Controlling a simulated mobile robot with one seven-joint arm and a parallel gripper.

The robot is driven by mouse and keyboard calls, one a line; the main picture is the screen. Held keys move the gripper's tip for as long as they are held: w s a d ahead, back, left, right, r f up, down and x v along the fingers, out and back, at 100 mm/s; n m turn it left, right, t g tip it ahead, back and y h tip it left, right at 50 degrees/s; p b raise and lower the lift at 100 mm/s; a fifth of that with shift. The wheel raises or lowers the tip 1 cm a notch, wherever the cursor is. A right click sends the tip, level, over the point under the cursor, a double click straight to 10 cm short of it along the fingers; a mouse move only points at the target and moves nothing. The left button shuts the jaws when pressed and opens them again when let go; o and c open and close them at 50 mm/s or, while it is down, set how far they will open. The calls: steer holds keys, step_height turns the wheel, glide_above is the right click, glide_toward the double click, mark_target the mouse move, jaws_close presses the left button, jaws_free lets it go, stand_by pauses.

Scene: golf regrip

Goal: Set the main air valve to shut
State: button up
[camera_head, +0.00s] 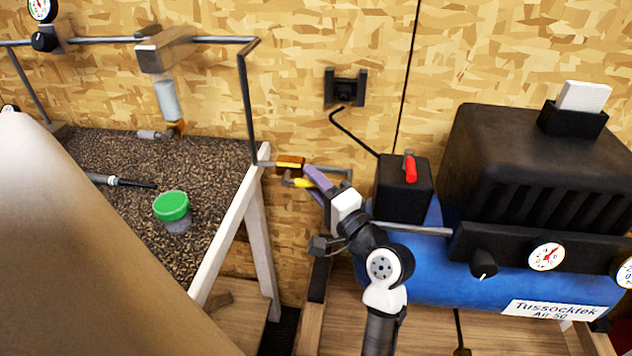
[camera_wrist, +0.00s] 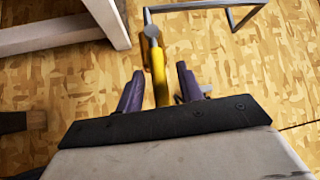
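The main air valve looks to be the brass valve body (camera_head: 290,163) on the grey pipe beside the bench leg. Its yellow lever (camera_head: 300,183) sticks out just below the body; the lever also shows large in the wrist view (camera_wrist: 158,75). My gripper (camera_head: 313,178) has purple fingers and is at the lever. In the wrist view my gripper (camera_wrist: 160,82) is open, with one finger on each side of the lever. A gap shows between the lever and each finger. The lever's far end near my palm is hidden. I cannot tell the lever's exact angle to the pipe.
A blue compressor (camera_head: 440,275) with a black switch box (camera_head: 403,188) and red lever (camera_head: 410,167) stands close right of my arm. A white-framed bench (camera_head: 228,232) stands left, carrying a green-lidded jar (camera_head: 172,206) and a club grip (camera_head: 125,181). An empty black wall bracket (camera_head: 345,89) hangs behind.

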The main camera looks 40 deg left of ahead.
jaws_close()
